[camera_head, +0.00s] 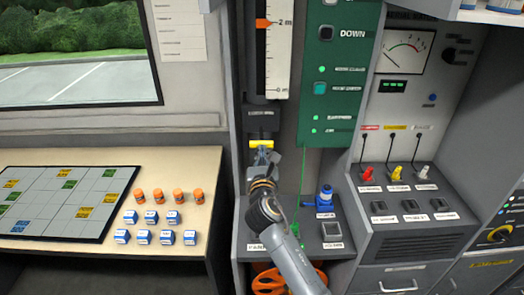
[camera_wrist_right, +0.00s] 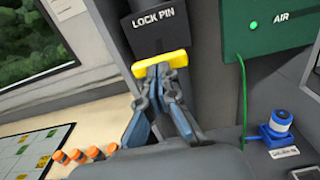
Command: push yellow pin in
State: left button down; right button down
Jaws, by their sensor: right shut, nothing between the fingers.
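The yellow pin (camera_head: 262,143) is a short yellow bar under a dark block at the foot of the mast scale. In the right wrist view the yellow pin (camera_wrist_right: 160,64) sits just below the dark block labelled LOCK PIN (camera_wrist_right: 163,27). My right gripper (camera_head: 263,155) is shut and empty, with its fingertips right at the pin's near side. In the right wrist view the gripper's tips (camera_wrist_right: 160,72) meet the lower edge of the pin; whether they press on it I cannot tell. My left gripper is not in view.
A green panel (camera_head: 339,75) stands right of the mast, with a green cord hanging down. A blue knob (camera_head: 325,197) stands on the ledge to the right. The table (camera_head: 205,165) at left holds a board, orange-capped pieces and blue-white blocks.

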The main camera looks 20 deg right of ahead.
aim_at(262, 140)
jog(key=shift+w, duration=0.2)
jog(key=x, duration=0.4)
jog(key=shift+w+d, duration=0.15)
jog(key=shift+w, duration=0.05)
jog(key=shift+s+r, duration=0.1)
jog(key=shift+r, duration=0.05)
